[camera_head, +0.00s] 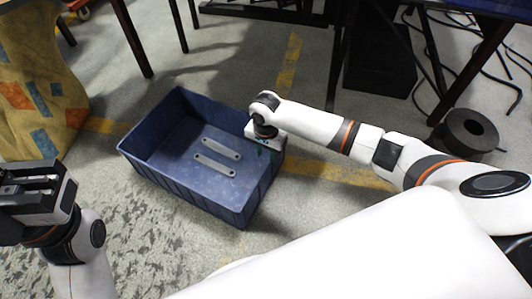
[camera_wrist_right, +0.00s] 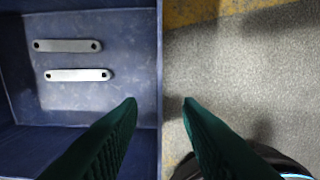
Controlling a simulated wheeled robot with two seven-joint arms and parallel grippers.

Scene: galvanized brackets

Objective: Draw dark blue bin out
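The dark blue bin (camera_head: 190,185) stands on the concrete floor, and it also shows at the left of the right wrist view (camera_wrist_right: 85,105). Two flat galvanized brackets lie on its bottom, the upper one (camera_head: 221,149) and the lower one (camera_head: 215,164). My right gripper (camera_head: 264,148) is at the bin's right wall. In the wrist view its green fingers (camera_wrist_right: 159,102) are apart, one on each side of the wall's rim, with gaps to it. My left gripper (camera_head: 38,188) is at the left edge, away from the bin; its finger opening is unclear.
A patterned sack-like object (camera_head: 40,85) stands at upper left. Table legs (camera_head: 132,38), a black box (camera_head: 380,65) and cables are at the back. A black roll (camera_head: 468,131) lies at right. Floor in front of the bin is clear.

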